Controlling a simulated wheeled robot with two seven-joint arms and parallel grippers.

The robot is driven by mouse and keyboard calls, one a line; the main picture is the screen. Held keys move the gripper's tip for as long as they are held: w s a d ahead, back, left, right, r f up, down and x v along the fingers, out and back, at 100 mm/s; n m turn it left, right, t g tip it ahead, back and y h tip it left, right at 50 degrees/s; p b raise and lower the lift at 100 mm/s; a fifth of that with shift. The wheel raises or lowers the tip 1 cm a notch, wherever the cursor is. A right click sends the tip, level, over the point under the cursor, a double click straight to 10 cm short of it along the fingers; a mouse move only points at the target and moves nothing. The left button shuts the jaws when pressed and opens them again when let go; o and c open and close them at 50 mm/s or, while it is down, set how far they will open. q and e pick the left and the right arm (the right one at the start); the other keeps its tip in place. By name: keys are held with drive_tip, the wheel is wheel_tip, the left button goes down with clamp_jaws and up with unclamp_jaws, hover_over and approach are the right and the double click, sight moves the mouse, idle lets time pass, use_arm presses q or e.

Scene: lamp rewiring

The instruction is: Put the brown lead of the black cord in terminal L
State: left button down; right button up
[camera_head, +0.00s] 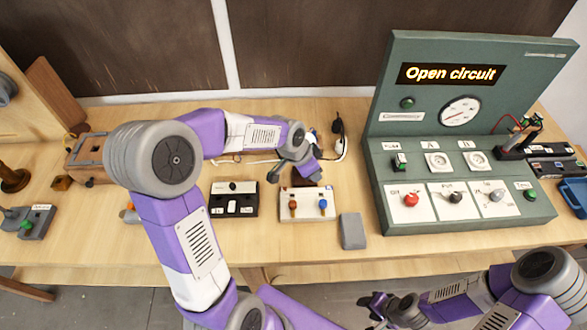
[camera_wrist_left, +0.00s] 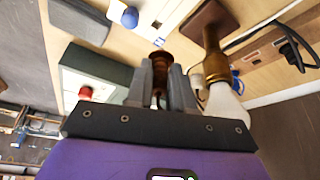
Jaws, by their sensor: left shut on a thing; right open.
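The white terminal block (camera_head: 308,216) has an orange-brown terminal (camera_head: 292,205) and a blue terminal (camera_head: 322,204); which is marked L is too small to read. My left gripper (camera_head: 294,172) is just behind the block. In the left wrist view, its fingers (camera_wrist_left: 162,88) are shut on a dark brown, spool-shaped thing (camera_wrist_left: 162,56), whose identity I cannot tell. The blue terminal (camera_wrist_left: 129,17) shows beyond it. A black cord (camera_wrist_left: 291,47) lies at the right of that view; its brown lead cannot be made out. My right gripper (camera_head: 376,308) is open and empty, in front of the table.
A brass lamp holder (camera_wrist_left: 216,65) with a white bulb stands close beside the left fingers. The green test panel (camera_head: 458,160) reads "Open circuit". A grey box (camera_head: 352,231) and a black switch unit (camera_head: 233,199) flank the block. The front table strip is mostly clear.

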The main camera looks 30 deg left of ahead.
use_arm(q)
drive_tip(key=shift+s+a+f+m+g+h+b, duration=0.3)
drive_tip(key=shift+s+a+f+m+g, duration=0.15)
drive_tip(key=shift+a+f+m, duration=0.75)
drive_tip(key=shift+s+a+f+m+g+h+b, duration=0.4)
drive_tip(key=shift+a+f+m, duration=0.3)
drive_tip(key=shift+f+m, duration=0.85)
drive_tip(key=shift+s+a+f+m+g+h+b, duration=0.2)
drive_tip(key=shift+s+a+f+m+g, duration=0.25)
drive_tip(key=shift+a+f+m, duration=0.9)
drive_tip(key=shift+b+x, duration=0.45)
drive_tip(key=shift+x, duration=0.35)
drive_tip(key=c, duration=0.9)
unclamp_jaws()
drive_tip(key=shift+s, duration=0.15)
